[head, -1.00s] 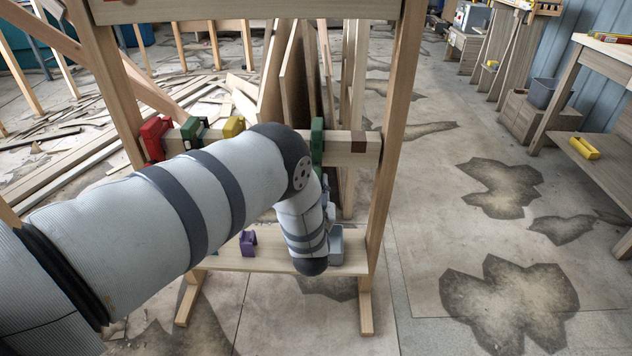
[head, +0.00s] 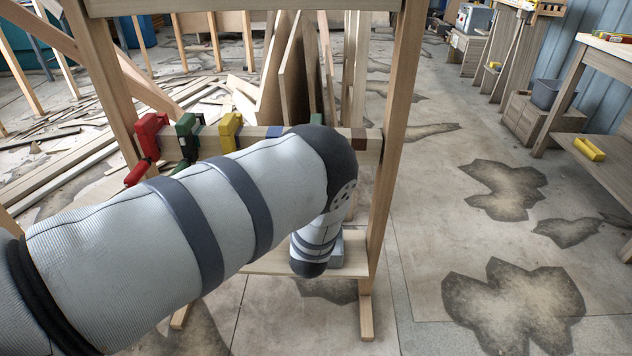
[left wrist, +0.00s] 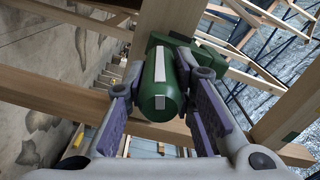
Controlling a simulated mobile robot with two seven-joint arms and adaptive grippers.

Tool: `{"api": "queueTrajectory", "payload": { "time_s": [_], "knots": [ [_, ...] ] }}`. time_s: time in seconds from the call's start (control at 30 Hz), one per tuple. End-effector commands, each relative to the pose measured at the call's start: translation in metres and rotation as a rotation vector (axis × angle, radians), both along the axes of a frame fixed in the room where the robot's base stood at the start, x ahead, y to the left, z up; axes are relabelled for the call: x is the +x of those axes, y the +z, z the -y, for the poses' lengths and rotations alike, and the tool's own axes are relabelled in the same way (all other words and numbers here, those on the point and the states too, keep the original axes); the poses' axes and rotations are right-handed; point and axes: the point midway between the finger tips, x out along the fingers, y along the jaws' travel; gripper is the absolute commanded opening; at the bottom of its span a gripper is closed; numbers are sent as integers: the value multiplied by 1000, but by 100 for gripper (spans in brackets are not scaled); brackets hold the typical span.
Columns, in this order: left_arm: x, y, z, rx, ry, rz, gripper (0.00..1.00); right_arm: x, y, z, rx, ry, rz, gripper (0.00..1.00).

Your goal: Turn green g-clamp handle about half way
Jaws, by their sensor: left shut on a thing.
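In the left wrist view, a green clamp handle (left wrist: 160,90) with white stripes lies between the two purple-padded fingers of my left gripper (left wrist: 160,103). The gripper is shut on the handle. The green clamp body (left wrist: 205,45) shows behind it, by a wooden beam. In the head view, only the top of a green clamp (head: 316,118) shows above my left arm, near the right end of the crossbar. My arm hides its handle and my gripper there. Another green clamp (head: 188,132) hangs further left. My right gripper is not in view.
The wooden crossbar (head: 372,148) also carries a red clamp (head: 147,140) and a yellow clamp (head: 230,130). A wooden upright (head: 395,130) stands right of my arm.

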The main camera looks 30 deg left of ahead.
Motion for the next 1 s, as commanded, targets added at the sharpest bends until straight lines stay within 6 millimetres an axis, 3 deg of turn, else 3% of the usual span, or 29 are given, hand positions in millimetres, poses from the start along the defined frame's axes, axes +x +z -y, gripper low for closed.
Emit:
{"api": "queueTrajectory", "payload": {
  "time_s": [0.4, 1.0],
  "knots": [
    [-1, -4, 0, 225, 1, -143, 0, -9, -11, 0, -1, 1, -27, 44],
    [0, -2, 0, 296, 0, -184, 0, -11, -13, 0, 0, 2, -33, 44]
  ]
}}
